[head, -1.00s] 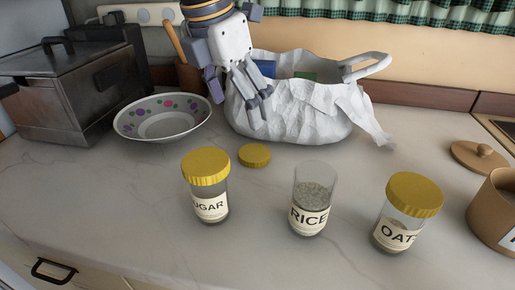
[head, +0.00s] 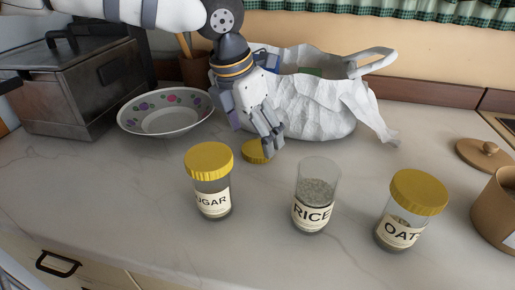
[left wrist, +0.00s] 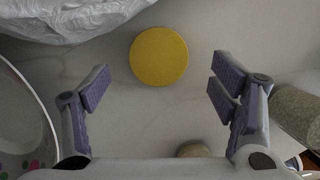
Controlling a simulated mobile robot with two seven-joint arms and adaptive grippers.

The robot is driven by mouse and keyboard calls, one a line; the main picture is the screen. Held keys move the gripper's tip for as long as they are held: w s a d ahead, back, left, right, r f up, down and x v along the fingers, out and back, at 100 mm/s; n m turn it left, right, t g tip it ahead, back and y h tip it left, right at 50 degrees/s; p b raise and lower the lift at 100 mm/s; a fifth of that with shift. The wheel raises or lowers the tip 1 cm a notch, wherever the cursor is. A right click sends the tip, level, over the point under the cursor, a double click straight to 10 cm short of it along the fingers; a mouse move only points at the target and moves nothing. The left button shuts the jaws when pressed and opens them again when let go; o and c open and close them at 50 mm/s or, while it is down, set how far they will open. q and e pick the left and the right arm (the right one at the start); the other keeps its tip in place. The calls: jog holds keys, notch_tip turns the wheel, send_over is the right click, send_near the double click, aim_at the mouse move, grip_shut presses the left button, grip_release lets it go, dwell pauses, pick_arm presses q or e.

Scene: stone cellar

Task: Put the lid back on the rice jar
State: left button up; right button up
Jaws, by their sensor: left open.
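The rice jar (head: 316,196) stands upright and uncovered on the counter, with grains inside and a RICE label. It shows partly at the right edge of the left wrist view (left wrist: 298,112). A yellow lid (head: 252,152) lies flat on the counter behind the jars, partly hidden by my left gripper (head: 272,150) in the head view. In the left wrist view the lid (left wrist: 159,56) is whole, ahead of and between the open fingers of my left gripper (left wrist: 158,88), not touching them. My right gripper is in neither view.
The sugar jar (head: 212,185) and oats jar (head: 410,210) wear yellow lids, either side of the rice jar. A white bag (head: 320,110) stands behind the lid, a patterned bowl (head: 165,112) to its left. A brown canister (head: 496,212) is at right. The front counter is clear.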

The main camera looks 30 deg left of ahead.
aim_at(258, 147)
pick_arm(q)
jog(key=shift+x, duration=1.6)
jog(key=shift+w, duration=0.1)
jog(key=shift+c, duration=0.5)
jog(key=c, duration=0.8)
jog(key=shift+r, duration=0.1)
jog(key=r, duration=0.4)
jog(key=shift+d, duration=0.3)
jog(key=s+d+r, duration=0.2)
jog(key=d+r, duration=0.1)
jog(key=s+d+r, duration=0.2)
jog(key=d+r, duration=0.1)
jog(key=d, duration=0.1)
jog(key=s+d+r, duration=0.3)
jog(key=d, duration=0.1)
jog(key=shift+d, duration=0.25)
